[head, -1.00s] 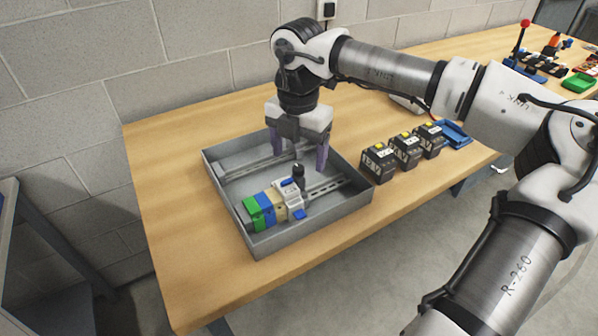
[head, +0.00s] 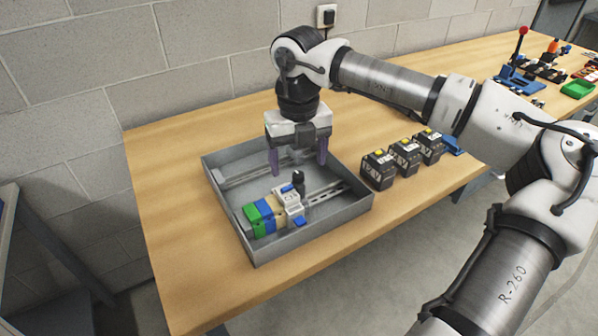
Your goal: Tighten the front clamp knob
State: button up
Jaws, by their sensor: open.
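A grey metal tray (head: 232,220) stands on the wooden bench with two slotted rails in it. On the front rail sit green (head: 253,217), blue (head: 266,212) and beige (head: 277,208) blocks and a white module with blue tabs (head: 290,198). A small upright black knob (head: 298,178) stands at the right end of this row, on the front rail (head: 325,190). My gripper (head: 298,164) points down over the tray, its two purple fingers spread apart and empty. The fingers are above and slightly behind the knob in the picture, and I see no contact.
Several dark boxy drive units with yellow tops (head: 405,156) stand in a row right of the tray. A blue tray (head: 452,145) lies beyond them, partly hidden by my arm. The bench left of the tray is clear. A wall outlet (head: 326,15) is behind.

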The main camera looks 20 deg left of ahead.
aim_at(298, 178)
jog(key=shift+n, duration=0.6)
jog(key=shift+f, duration=0.1)
jog(key=shift+f+b, duration=1.05)
jog(key=shift+f, duration=0.1)
jog(key=c, duration=1.5)
jog(key=shift+o, duration=0.2)
jog(key=shift+s+a, duration=0.15)
jog(key=shift+s, duration=0.05)
